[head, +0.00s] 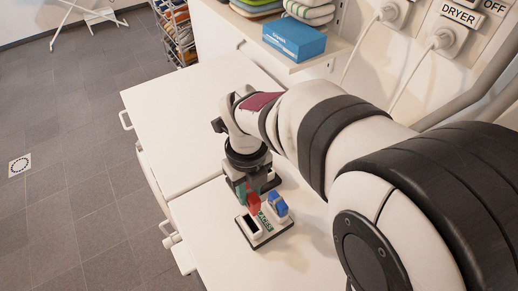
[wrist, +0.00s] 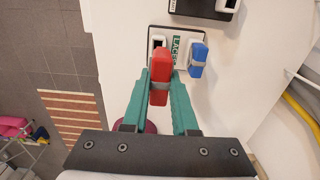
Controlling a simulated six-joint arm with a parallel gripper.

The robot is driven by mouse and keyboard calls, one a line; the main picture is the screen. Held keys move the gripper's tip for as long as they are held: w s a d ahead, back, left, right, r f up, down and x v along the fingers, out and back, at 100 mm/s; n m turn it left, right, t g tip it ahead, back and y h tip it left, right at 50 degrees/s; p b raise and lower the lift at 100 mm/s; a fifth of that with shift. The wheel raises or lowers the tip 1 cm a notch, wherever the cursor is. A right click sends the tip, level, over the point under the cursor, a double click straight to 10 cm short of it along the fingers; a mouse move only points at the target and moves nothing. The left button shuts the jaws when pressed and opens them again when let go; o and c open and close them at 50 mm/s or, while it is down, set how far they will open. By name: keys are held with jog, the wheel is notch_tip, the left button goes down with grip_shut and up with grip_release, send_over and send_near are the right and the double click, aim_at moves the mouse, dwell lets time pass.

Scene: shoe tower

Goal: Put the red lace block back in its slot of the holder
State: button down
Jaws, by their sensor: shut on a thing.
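My gripper (wrist: 160,84) has teal fingers and is shut on the red lace block (wrist: 160,66), one finger on each side. The block has a grey band and also shows in the head view (head: 253,202). The white holder (wrist: 178,36) has a dark base and a green and white LACES label. A dark empty slot (wrist: 158,41) is at its left, just past the red block's tip in the wrist view. A blue block (wrist: 198,60) with a grey band stands at its right side. In the head view the holder (head: 264,238) lies just below my gripper; the red block looks raised above it.
Another dark-edged white piece with a slot (wrist: 205,9) is beyond the holder. The white counter (head: 195,115) is mostly clear. A shelf with a blue box (head: 294,40) and plugs with hanging cables (head: 440,39) are along the wall.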

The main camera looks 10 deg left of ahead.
aim_at(250, 211)
jog(key=shift+s+d, duration=0.1)
jog(key=shift+s, duration=0.4)
jog(key=shift+f, duration=2.9)
jog(key=shift+f, duration=2.25)
jog(key=c, duration=0.6)
grip_release()
notch_tip(250, 211, up, 16)
jog(key=shift+f, duration=0.1)
